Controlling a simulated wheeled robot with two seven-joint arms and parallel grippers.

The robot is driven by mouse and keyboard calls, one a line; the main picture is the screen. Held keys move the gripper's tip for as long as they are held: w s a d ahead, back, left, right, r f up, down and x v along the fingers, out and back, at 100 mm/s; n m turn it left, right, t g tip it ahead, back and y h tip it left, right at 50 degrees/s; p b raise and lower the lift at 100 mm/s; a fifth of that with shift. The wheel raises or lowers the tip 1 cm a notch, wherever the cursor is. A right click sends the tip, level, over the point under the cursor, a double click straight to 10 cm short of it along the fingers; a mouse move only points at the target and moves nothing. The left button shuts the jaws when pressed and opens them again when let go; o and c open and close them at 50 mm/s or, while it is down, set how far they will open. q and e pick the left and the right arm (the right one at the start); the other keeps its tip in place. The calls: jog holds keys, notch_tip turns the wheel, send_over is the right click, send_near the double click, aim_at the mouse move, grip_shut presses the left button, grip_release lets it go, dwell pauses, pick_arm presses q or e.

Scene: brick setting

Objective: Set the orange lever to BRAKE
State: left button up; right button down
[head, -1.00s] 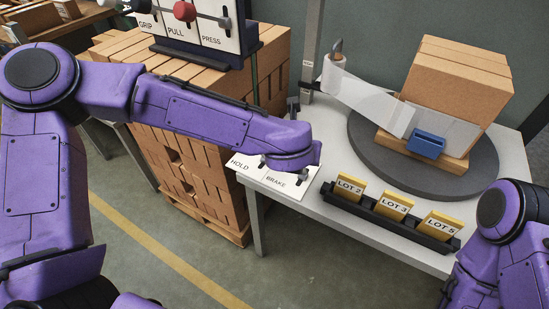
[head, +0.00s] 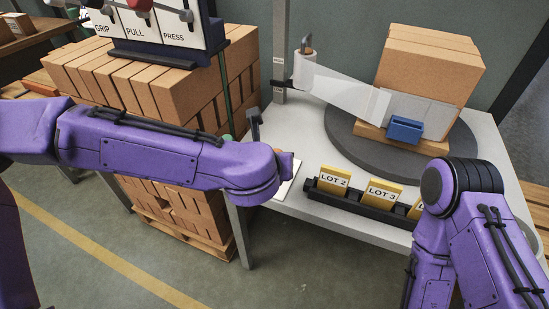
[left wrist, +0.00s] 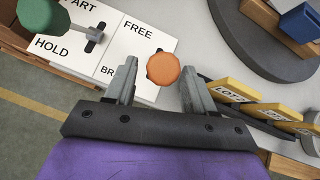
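The orange lever's round knob (left wrist: 163,68) shows in the left wrist view, over the FREE/BRAKE plate (left wrist: 143,35). FREE is readable; BRAKE is mostly hidden, only "BR" showing. My left gripper (left wrist: 158,80) is open, one finger on each side of the knob, with gaps visible. In the head view my left arm hides most of the plate and the gripper's fingers. My right arm is at the right of the head view; its gripper is out of sight.
A green-knobbed lever (left wrist: 42,16) on the HOLD plate stands close to the left finger. A black rack (head: 345,200) with yellow LOT cards is to the right. Beyond it are a dark turntable (head: 345,150) and stacked boxes (head: 428,65).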

pick_arm(q)
jog(key=shift+w, duration=0.15)
jog(key=shift+r, duration=0.1)
jog(key=shift+r, duration=0.15)
jog(key=p+v, duration=0.1)
jog(key=v, duration=0.9)
jog(key=shift+s, duration=0.3)
